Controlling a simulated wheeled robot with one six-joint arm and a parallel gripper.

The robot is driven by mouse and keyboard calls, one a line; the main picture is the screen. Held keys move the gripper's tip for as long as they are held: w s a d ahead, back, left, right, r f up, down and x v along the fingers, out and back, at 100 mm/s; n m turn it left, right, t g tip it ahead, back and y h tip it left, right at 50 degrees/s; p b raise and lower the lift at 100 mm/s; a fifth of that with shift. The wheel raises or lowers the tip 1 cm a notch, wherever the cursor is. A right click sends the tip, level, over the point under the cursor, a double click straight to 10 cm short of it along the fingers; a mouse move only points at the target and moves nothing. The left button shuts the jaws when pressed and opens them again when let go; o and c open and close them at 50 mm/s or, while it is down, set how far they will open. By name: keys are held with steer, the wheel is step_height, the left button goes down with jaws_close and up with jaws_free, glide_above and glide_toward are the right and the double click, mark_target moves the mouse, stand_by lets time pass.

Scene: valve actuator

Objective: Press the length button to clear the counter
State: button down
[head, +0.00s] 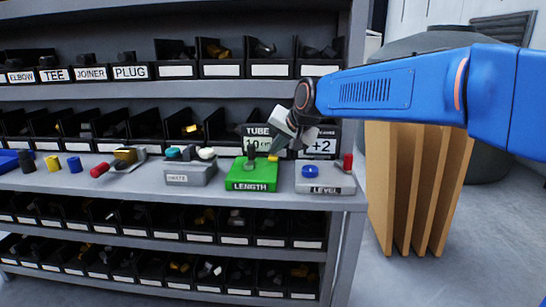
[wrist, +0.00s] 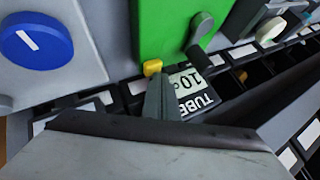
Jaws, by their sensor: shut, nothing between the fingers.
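The green LENGTH box (head: 250,184) stands on the shelf's worktop, and it fills the upper middle of the wrist view (wrist: 158,28). Its small yellow button (wrist: 152,66) sits at the box edge, beside a dark grey lever (wrist: 202,32). In the head view the button (head: 272,158) is partly hidden by the finger. My gripper (head: 276,150) is shut and empty, pointing down at the box from the right. In the wrist view its tips (wrist: 158,80) are right at the button; I cannot tell whether they touch. The TUBE display (wrist: 190,90) reads about 10, partly covered.
The grey LEVEL box (head: 325,183) with a blue knob (head: 311,171) and a red part is close on the right. A grey box (head: 190,176) with several knobs stands left. Bins line the shelves behind. A +2 display (head: 320,146) stands behind the LEVEL box.

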mark_target(275, 158)
steer(key=shift+f, duration=0.25)
steer(key=shift+r, duration=0.15)
stand_by(0.5)
steer(key=shift+r, duration=0.8)
steer(key=shift+r, duration=2.5)
